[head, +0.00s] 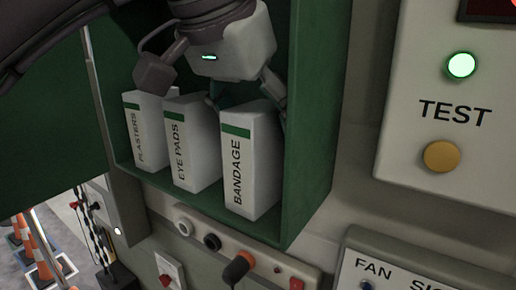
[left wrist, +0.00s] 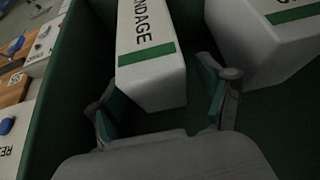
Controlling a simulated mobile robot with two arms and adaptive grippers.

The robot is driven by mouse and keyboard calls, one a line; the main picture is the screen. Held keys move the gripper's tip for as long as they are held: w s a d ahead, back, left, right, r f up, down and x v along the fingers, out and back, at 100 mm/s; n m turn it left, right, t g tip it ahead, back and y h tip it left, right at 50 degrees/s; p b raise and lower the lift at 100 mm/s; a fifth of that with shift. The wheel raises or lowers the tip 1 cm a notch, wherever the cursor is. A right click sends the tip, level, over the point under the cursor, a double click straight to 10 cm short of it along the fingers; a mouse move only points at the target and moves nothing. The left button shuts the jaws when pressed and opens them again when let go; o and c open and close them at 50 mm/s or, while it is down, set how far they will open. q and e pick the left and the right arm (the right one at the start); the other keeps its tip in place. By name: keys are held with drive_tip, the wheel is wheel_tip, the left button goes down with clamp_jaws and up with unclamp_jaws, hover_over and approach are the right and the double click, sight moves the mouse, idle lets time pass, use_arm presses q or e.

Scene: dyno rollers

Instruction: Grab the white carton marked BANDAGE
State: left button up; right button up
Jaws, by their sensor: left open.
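The white BANDAGE carton (head: 250,165) stands upright at the right end of a row in the green cabinet, with a green band near its top. My left gripper (head: 245,99) is above it, pointing down, open, with one finger on either side of its upper end. In the left wrist view the carton (left wrist: 150,75) shows its end between the two fingers of my left gripper (left wrist: 160,108). I cannot tell whether either finger touches it. My right gripper is not in view.
The EYE PADS carton (head: 192,145) stands just left of it, and the PLASTERS carton (head: 146,132) further left. The green cabinet wall (head: 312,120) is close on the right. A panel with a TEST button (head: 442,156) is beyond it. Knobs and switches sit below the cabinet.

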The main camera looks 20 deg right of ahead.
use_arm(q)
drive_tip(key=shift+s+a, duration=0.1)
drive_tip(key=shift+s, duration=0.05)
drive_tip(key=c, duration=1.3)
drive_tip(key=shift+w+r, duration=0.2)
